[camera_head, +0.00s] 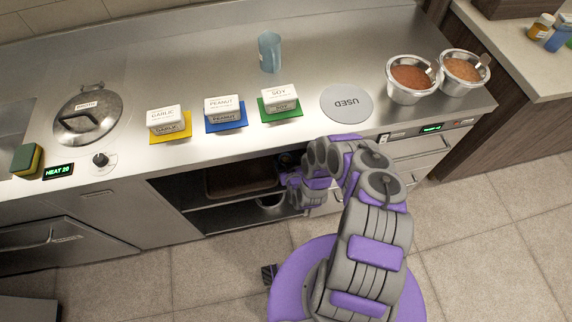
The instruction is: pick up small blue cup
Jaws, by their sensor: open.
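The small blue cup (270,52) stands upright on the steel counter, toward the back and left of centre-right.
Garlic, peanut and soy boxes (281,98) stand on coloured mats along the front of the counter. A grey USED disc (347,104) lies right of them. Two sauce wells (411,84) sit at right. A lidded well (88,113) is at left. The counter around the cup is clear.

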